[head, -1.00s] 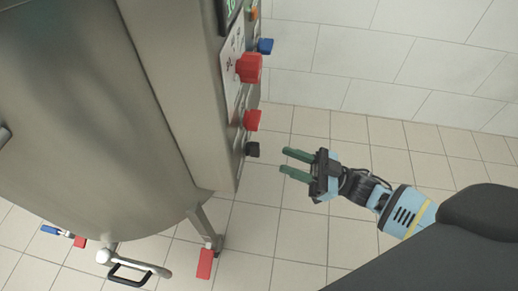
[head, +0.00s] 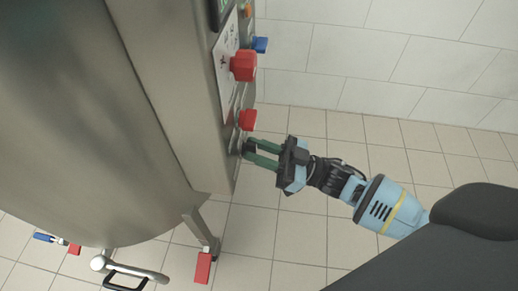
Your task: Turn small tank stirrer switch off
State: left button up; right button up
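A steel tank (head: 90,130) fills the left, with a control panel (head: 228,75) on the side of its steel box. On the panel are a large red knob (head: 244,66), a smaller red knob (head: 247,120) below it and a small black knob (head: 243,147) lowest. I cannot read which one is the stirrer switch. My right gripper (head: 252,153) points left at the black knob, its green fingers apart. The fingertips are at the knob and partly hide it; I cannot tell whether they touch it. My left gripper is out of view.
A blue knob (head: 260,45) and an orange button (head: 248,11) sit higher on the box. A red-footed tank leg (head: 203,268) and a valve handle (head: 130,270) are below. The tiled floor (head: 300,240) to the right is clear.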

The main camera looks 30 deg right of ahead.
grip_shut()
jog(key=shift+n, duration=0.4)
jog(key=n+g, duration=0.3)
jog(key=n, duration=0.4)
jog(key=n+g+p, duration=0.1)
jog(key=n+g, duration=0.2)
jog(key=n, duration=0.4)
jog(key=n+g+h, duration=0.1)
jog(key=n+g, duration=0.1)
jog(key=n, duration=0.5)
jog(key=shift+d+g+p, duration=0.1)
jog(key=shift+g+p, duration=0.25)
jog(key=shift+g, duration=0.05)
jog(key=shift+n, duration=0.4)
jog(key=shift+o, duration=1.3)
grip_release()
